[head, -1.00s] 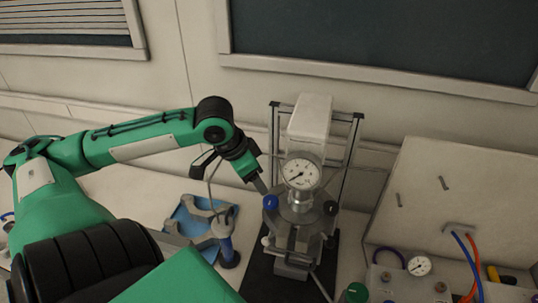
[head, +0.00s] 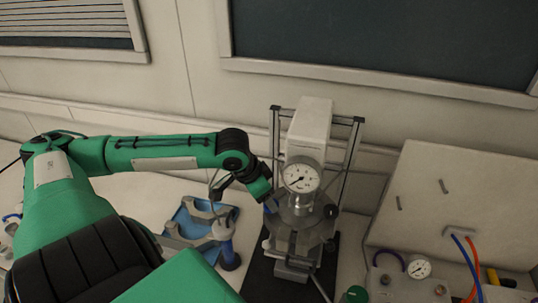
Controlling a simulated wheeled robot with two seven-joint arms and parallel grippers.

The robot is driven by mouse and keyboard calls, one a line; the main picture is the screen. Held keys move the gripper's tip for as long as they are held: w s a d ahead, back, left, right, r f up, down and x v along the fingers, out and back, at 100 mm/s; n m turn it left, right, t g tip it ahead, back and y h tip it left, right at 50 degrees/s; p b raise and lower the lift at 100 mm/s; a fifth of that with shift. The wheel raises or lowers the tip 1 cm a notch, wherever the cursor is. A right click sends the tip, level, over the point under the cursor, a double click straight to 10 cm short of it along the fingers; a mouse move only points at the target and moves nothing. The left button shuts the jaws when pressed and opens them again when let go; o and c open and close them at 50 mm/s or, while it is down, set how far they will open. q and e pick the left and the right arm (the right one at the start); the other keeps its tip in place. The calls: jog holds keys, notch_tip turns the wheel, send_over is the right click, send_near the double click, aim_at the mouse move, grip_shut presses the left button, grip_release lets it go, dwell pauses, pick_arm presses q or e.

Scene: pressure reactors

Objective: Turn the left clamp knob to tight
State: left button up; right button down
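The pressure reactor (head: 300,212) stands right of centre, with a round white gauge (head: 301,178) on its top. A black knob (head: 330,211) is on the right side of the head. My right gripper is not in view.
A pale panel box (head: 455,205) with a second gauge (head: 419,267) and hoses is on the right. Two uprights and a white block (head: 312,125) rise behind.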

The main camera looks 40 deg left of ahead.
pick_arm(q)
jog(key=shift+p+x, duration=0.4)
jog(key=shift+x, duration=1.2)
jog(key=c, duration=1)
